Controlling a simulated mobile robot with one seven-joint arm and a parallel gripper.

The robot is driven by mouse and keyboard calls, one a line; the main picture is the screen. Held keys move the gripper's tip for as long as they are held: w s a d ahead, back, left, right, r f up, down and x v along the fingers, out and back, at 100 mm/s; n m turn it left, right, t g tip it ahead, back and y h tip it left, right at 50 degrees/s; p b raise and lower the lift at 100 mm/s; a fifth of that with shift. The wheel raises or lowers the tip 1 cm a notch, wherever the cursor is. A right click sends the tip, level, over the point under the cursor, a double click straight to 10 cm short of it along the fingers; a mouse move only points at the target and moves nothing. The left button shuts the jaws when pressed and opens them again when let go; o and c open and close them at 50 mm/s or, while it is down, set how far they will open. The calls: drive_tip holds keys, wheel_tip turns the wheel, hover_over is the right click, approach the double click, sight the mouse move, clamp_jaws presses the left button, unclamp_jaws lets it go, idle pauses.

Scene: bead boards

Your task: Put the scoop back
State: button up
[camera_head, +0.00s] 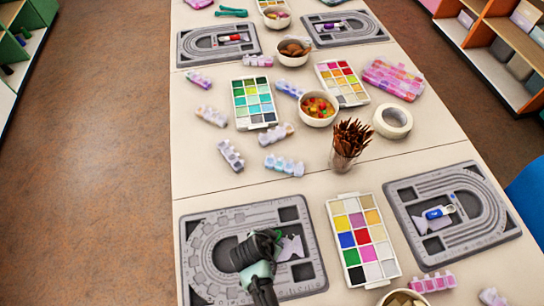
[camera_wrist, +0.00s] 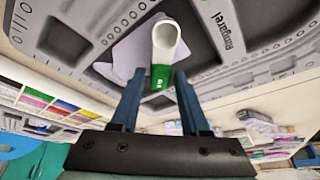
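The scoop (camera_wrist: 162,60), with a white bowl and a green handle, shows in the wrist view. It lies in front of a pale lavender flat piece (camera_wrist: 130,50) on the near left grey bead board (camera_head: 191,250). My gripper (camera_wrist: 160,78) is open, with its two blue fingers on either side of the green handle and visible gaps beside it. In the head view my gripper (camera_head: 268,240) is over the middle of that board and hides the scoop. The lavender piece (camera_head: 291,247) shows beside it. I cannot tell whether the scoop rests fully on the board.
A color palette (camera_head: 362,240) stands right of the board. Beyond it is another bead board (camera_head: 400,200) with a blue-handled scoop (camera_head: 438,212). A cup of brown sticks (camera_head: 349,145), bowls, bead boxes and tape (camera_head: 393,121) lie further back. Bare table is left between them.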

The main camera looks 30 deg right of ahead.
drive_tip(key=shift+o, duration=0.4)
drive_tip(key=shift+r, duration=0.1)
drive_tip(key=shift+r, duration=0.2)
drive_tip(key=p+v, duration=0.1)
drive_tip(key=v, duration=1.1)
drive_tip(key=w+a+r+n+t+y, duration=0.1)
drive_tip(key=w+a+r+t, duration=0.15)
drive_tip(key=w+r, duration=0.5)
drive_tip(key=w+a+r+n+t, duration=0.1)
drive_tip(key=w+r+n+t, duration=0.1)
drive_tip(key=w+r+t, duration=0.4)
drive_tip(key=w+a+r+n+t+y, duration=0.1)
drive_tip(key=w+r+n+t, duration=0.2)
drive_tip(key=r, duration=1)
drive_tip(key=w+a+r+t, duration=0.1)
drive_tip(key=w+r+t, duration=0.3)
drive_tip(key=r, duration=1)
drive_tip(key=s+a+r+n+t+y, duration=0.1)
drive_tip(key=s+r+n+t, duration=0.2)
drive_tip(key=r, duration=1.2)
drive_tip(key=s+a+r+n+t+y, duration=0.1)
drive_tip(key=s+r+n+t, duration=0.2)
drive_tip(key=s+r+t, duration=0.3)
drive_tip(key=s+r, duration=0.4)
drive_tip(key=r, duration=0.6)
drive_tip(key=shift+a, duration=0.15)
